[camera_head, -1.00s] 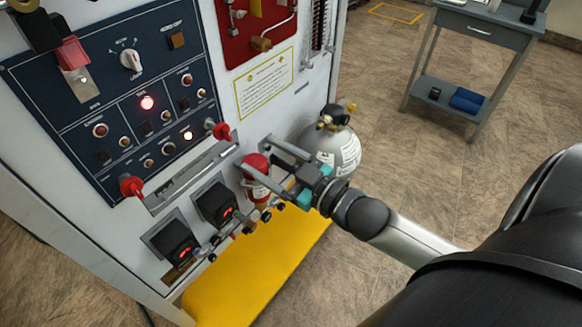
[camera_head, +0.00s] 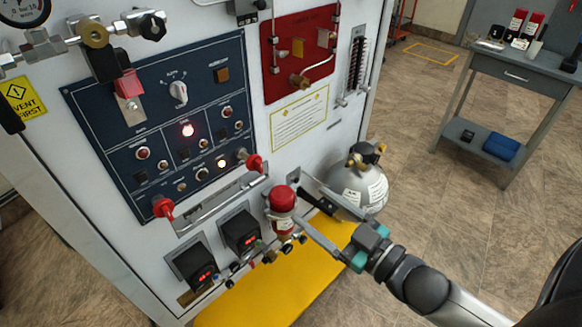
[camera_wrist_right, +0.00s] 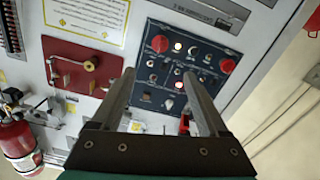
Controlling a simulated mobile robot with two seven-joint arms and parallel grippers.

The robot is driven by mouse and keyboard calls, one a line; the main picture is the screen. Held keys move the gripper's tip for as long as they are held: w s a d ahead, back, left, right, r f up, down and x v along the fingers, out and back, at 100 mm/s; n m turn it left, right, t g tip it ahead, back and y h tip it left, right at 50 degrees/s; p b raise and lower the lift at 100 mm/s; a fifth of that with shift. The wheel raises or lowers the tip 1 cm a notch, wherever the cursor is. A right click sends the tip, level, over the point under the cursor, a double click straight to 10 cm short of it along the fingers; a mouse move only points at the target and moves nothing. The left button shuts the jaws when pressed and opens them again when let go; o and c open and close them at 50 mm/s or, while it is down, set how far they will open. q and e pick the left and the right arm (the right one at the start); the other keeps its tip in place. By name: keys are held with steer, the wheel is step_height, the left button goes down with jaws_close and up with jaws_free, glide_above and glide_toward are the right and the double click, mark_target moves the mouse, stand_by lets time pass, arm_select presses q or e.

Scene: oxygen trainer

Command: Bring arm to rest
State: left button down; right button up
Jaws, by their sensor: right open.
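My right gripper (camera_head: 299,196) is open in front of the lower part of the white panel stand (camera_head: 330,150). Its two fingers point up and left in the head view, and its arm comes in from the lower right. In the right wrist view the right gripper (camera_wrist_right: 158,80) is spread with nothing between its fingers; the panel face lies beyond. A red-topped cylinder (camera_head: 283,198) overlaps one fingertip in the head view; I cannot tell whether they touch. My left gripper is not in view.
A grey gas cylinder (camera_head: 365,188) stands close behind the right gripper. Two red-knobbed handle ends (camera_head: 163,206) and black display boxes (camera_head: 195,263) stick out from the panel. A yellow platform (camera_head: 270,290) lies below. A grey table (camera_head: 515,75) is farther right, with open floor between.

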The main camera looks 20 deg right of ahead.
steer(key=s+d+f+m+g+h, duration=0.1)
steer(key=s+d+f+g+h, duration=0.1)
steer(key=f, duration=0.8)
steer(key=s+d+f+m+g+h, duration=0.2)
steer(key=s+f+g, duration=0.1)
steer(key=f, duration=0.7)
steer(key=s+d+f+m+g+h, duration=0.1)
steer(key=s+d+f+g+h, duration=0.1)
steer(key=f, duration=0.8)
steer(key=s+a+f+g, duration=0.4)
steer(key=s+f, duration=0.4)
steer(key=s, duration=0.3)
steer(key=s+a+f+g, duration=0.3)
steer(key=s+f+g, duration=0.2)
steer(key=s+f, duration=0.4)
steer(key=s, duration=0.3)
steer(key=shift+a+f, duration=0.25)
steer(key=shift+a, duration=0.15)
